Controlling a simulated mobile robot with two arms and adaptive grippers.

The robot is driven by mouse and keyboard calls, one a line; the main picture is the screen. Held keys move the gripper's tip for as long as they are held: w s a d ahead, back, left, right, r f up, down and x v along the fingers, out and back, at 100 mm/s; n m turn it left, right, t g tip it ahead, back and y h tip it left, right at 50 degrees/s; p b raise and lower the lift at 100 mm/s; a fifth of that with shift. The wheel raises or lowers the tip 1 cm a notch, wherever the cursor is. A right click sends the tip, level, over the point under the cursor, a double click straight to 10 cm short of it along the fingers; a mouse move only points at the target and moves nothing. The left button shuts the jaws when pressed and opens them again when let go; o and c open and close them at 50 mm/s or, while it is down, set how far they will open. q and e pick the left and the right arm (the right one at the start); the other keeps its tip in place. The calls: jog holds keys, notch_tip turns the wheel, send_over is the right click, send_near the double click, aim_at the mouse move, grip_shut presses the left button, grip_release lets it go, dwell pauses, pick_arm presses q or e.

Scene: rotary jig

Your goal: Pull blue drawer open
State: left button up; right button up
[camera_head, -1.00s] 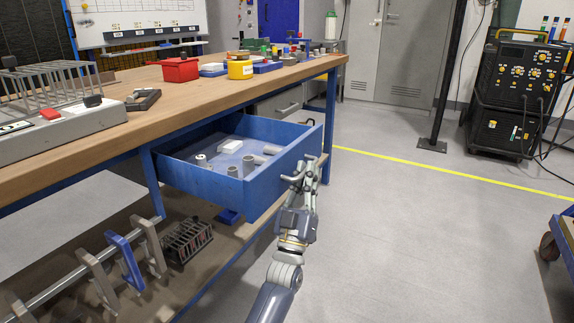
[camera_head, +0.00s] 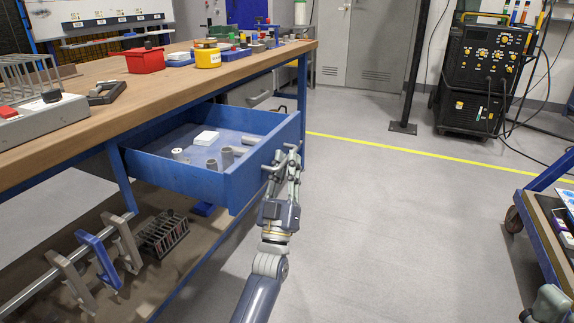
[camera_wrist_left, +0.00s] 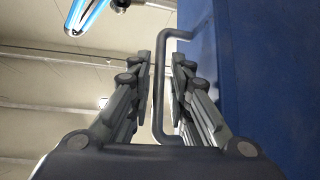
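The blue drawer (camera_head: 182,182) stands pulled out from under the wooden workbench. My left gripper (camera_head: 282,165) is at the drawer front. In the left wrist view its fingers (camera_wrist_left: 161,85) are drawn close in on both sides of the bar, and slight gaps show.
The workbench (camera_head: 130,105) carries a red bin (camera_head: 145,61) and a yellow container (camera_head: 207,58). A rail with clamps (camera_head: 95,260) is below left. Floor right of the drawer is clear. A blue-framed cart (camera_head: 540,215) stands at the right edge.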

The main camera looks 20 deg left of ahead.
pick_arm(q)
jog(key=shift+f, duration=0.1)
jog(key=v, duration=1.2)
